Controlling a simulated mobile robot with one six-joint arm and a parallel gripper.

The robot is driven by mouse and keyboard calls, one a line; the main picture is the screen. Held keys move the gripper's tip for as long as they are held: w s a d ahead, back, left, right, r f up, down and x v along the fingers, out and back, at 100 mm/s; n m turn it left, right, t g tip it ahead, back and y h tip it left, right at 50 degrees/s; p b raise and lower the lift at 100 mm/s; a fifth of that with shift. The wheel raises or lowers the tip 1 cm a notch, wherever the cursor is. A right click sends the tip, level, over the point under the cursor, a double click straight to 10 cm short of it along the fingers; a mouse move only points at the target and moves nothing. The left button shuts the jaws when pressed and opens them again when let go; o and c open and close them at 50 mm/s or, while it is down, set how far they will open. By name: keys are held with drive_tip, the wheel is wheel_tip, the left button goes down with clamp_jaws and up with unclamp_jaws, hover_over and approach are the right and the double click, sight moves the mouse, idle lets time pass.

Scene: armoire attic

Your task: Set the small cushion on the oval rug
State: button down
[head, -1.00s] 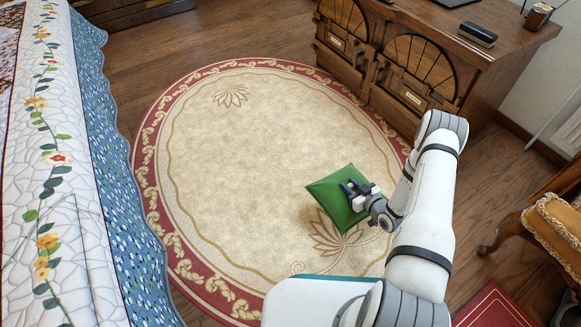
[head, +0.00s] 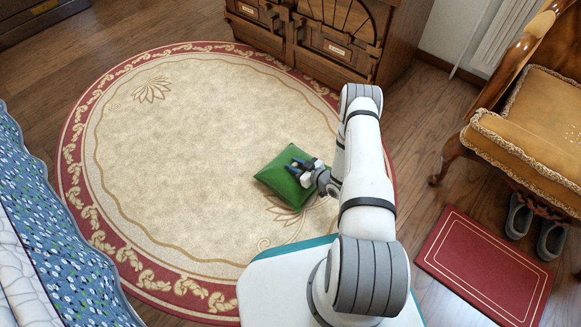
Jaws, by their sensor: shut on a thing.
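The small green cushion (head: 275,179) is in the middle of the head view, in front of the right part of the oval rug (head: 190,150). My gripper (head: 298,169) is shut on the cushion, its dark fingers lying over the cushion's upper right part. The fingertips' hold on the cloth is partly hidden. I cannot tell whether the cushion touches the rug or hangs above it. The rug is cream with a red scrolled border, and its near right part is hidden by my arm and base.
A carved wooden desk (head: 345,35) stands at the rug's far edge. A bed with a blue floral cover (head: 55,235) is at the left. An ochre upholstered chair (head: 545,120), a red mat (head: 485,265) and grey slippers (head: 551,240) are at the right. Most of the rug is bare.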

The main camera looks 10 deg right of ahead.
drive_tip(key=shift+f, duration=0.2)
drive_tip(key=c, duration=1.1)
unclamp_jaws()
